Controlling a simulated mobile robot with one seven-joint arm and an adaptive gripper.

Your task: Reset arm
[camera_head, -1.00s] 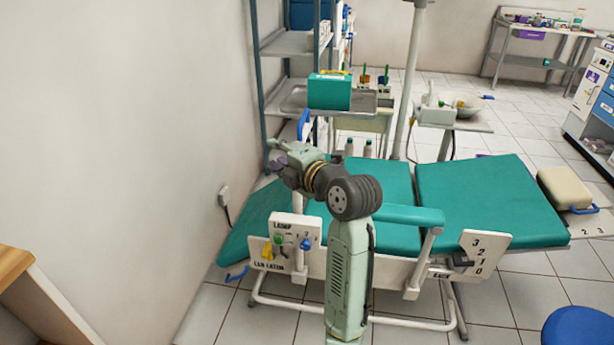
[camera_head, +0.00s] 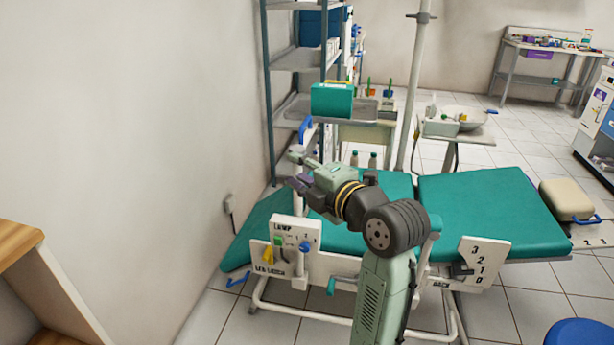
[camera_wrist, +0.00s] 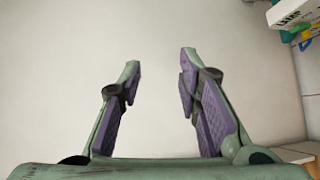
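My gripper (camera_head: 296,169) is in front of the teal dental chair (camera_head: 490,208), above its left part, and points left toward the wall. In the wrist view my gripper (camera_wrist: 160,85) has its two purple-padded fingers spread wide apart with nothing between them.
A white panel marked LAMP (camera_head: 296,236) with coloured switches is on the chair's near left side. A metal shelf (camera_head: 298,60) stands behind, with a teal box (camera_head: 332,100) on a tray. A wooden-topped cabinet (camera_head: 18,243) is at lower left, and a blue stool (camera_head: 578,335) at lower right.

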